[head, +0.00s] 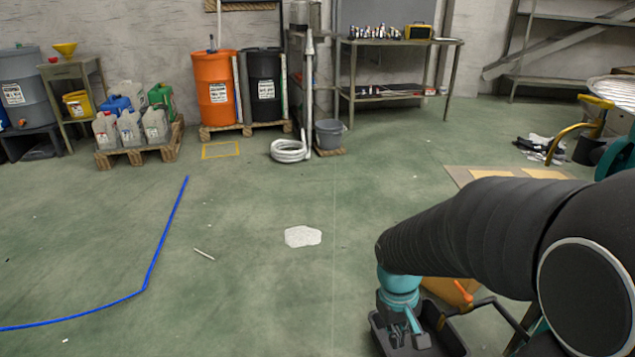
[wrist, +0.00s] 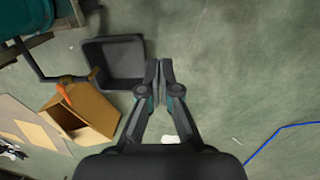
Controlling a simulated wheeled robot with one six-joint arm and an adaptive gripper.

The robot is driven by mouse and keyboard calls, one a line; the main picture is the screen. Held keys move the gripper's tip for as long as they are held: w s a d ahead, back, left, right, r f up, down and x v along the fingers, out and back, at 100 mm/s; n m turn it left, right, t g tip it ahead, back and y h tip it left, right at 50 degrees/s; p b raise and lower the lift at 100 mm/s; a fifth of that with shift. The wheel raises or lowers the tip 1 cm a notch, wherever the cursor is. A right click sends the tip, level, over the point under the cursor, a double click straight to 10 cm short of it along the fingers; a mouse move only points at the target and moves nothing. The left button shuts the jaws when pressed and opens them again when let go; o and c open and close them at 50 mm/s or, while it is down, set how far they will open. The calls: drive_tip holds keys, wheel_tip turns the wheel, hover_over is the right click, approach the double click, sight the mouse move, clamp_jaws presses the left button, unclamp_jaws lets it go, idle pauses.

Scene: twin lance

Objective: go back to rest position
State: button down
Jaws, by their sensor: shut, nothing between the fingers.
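My gripper (wrist: 158,68) is shut and empty in the wrist view, its fingertips together and pointing away over the green floor. In the head view, my gripper (head: 408,338) hangs down at the lower right, in front of a dark open bin (head: 450,338). In the wrist view the dark bin (wrist: 115,42) is just left of the fingertips and looks empty. My arm reaches in from the right of the head view and hides part of the floor.
An open cardboard box (wrist: 88,112) stands beside the bin. A white patch (head: 303,236) and a blue line (head: 165,238) lie on the floor. Barrels (head: 214,88), jugs (head: 130,128) and a metal table (head: 398,42) stand along the back. The middle floor is mostly clear.

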drive_tip(key=s+r+m+t+p, duration=0.1)
drive_tip(key=s+r+t, duration=0.2)
drive_tip(key=r, duration=0.6)
drive_tip(key=s+r+m+t+y+p, duration=0.1)
drive_tip(key=s+r+t+p, duration=0.1)
drive_tip(key=s+r, duration=0.5)
wheel_tip(320, 180, up, 3)
drive_tip(key=shift+f+m+t, duration=0.1)
drive_tip(key=shift+m+t, duration=0.2)
drive_tip(key=shift+t, duration=0.3)
drive_tip(key=shift+s, duration=0.1)
